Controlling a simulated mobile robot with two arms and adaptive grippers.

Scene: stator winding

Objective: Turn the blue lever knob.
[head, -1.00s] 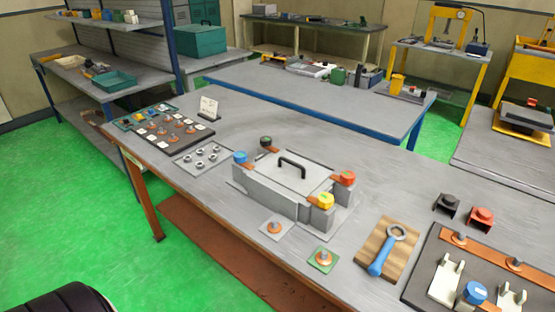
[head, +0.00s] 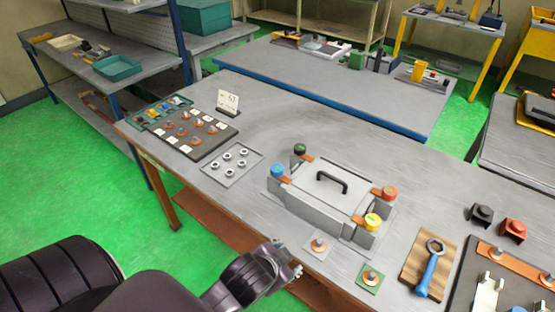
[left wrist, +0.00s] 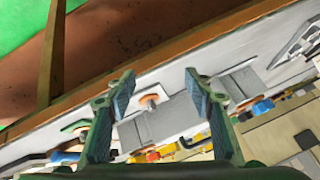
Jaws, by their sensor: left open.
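The blue lever knob (head: 277,170) sits at the left corner of a grey box-like fixture (head: 325,205) on the workbench. A copper-coloured lever piece is beside it. Knobs in red (head: 389,193), yellow (head: 372,221) and dark green (head: 300,149) are on the other corners. My left gripper (head: 292,268) is by the bench's front edge, below and in front of the blue knob and apart from it. In the left wrist view, my left gripper (left wrist: 163,105) is open and empty, and a blue knob (left wrist: 263,106) shows right of its fingers. My right gripper is out of view.
A black handle (head: 331,182) rises from the fixture's lid. Small pads with copper studs (head: 317,246) lie in front, near my left gripper. A blue-handled wrench (head: 428,270) lies right on a wooden board. A tray of nuts (head: 231,162) lies left. The bench behind the fixture is clear.

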